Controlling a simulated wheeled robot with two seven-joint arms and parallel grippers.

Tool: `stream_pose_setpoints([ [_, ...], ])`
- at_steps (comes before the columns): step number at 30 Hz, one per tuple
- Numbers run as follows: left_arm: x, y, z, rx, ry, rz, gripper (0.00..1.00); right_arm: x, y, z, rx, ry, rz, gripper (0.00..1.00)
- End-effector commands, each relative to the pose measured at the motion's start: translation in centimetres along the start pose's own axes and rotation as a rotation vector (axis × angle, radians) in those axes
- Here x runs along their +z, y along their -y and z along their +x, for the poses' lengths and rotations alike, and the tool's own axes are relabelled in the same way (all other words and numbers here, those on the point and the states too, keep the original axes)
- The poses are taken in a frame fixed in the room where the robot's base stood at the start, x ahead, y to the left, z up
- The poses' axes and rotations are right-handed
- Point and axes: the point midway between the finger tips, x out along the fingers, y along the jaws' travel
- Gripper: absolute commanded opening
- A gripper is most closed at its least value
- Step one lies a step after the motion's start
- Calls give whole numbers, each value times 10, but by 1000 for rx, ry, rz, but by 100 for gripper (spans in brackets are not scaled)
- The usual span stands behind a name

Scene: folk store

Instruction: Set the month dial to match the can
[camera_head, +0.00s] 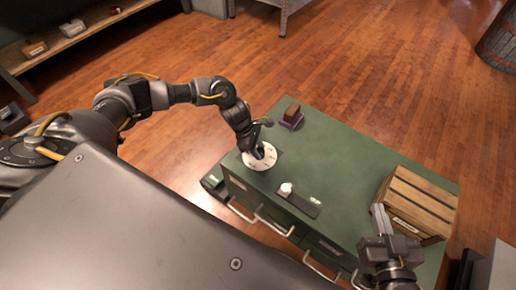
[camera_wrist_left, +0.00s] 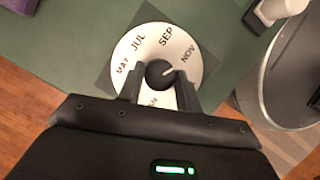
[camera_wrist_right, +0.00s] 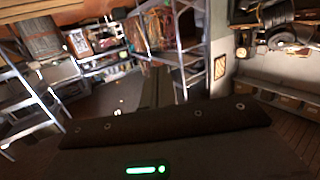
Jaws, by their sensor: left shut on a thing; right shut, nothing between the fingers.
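The month dial (camera_head: 260,156) is a white disc on a dark square plate on the green cabinet top. In the left wrist view the dial (camera_wrist_left: 205,65) shows MAY, JUL, SEP and NOV; a lower label is partly hidden. My left gripper (camera_wrist_left: 160,80) is shut on its black knob (camera_wrist_left: 158,72), whose white mark points right, roughly between SEP and NOV. A small white thing (camera_head: 287,188), perhaps the can, stands on a dark strip; no month is readable on it. My right gripper (camera_head: 379,218) is shut and empty beside the wooden crate.
The slatted wooden crate (camera_head: 420,200) sits at the right end of the cabinet (camera_head: 330,165). A brown block on a purple base (camera_head: 291,117) stands at the back. Drawer handles (camera_head: 273,222) stick out in front. The middle of the top is clear.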

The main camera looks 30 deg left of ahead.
Motion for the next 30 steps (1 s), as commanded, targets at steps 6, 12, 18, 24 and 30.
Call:
stream_pose_setpoints([
  [6,0,2,-1,25,-1,-64,12,5,-4,-1,12,42,2,0],
  [12,0,2,-1,79,0,-195,12,24,-13,-6,38,161,9,0],
  [18,1,4,-2,145,0,-354,12,47,-24,-17,75,319,25,0],
  [24,1,4,-2,207,-1,-502,12,72,-36,-34,111,494,47,0],
  [30,2,4,-1,254,0,-614,12,93,-43,-54,141,649,71,0],
])
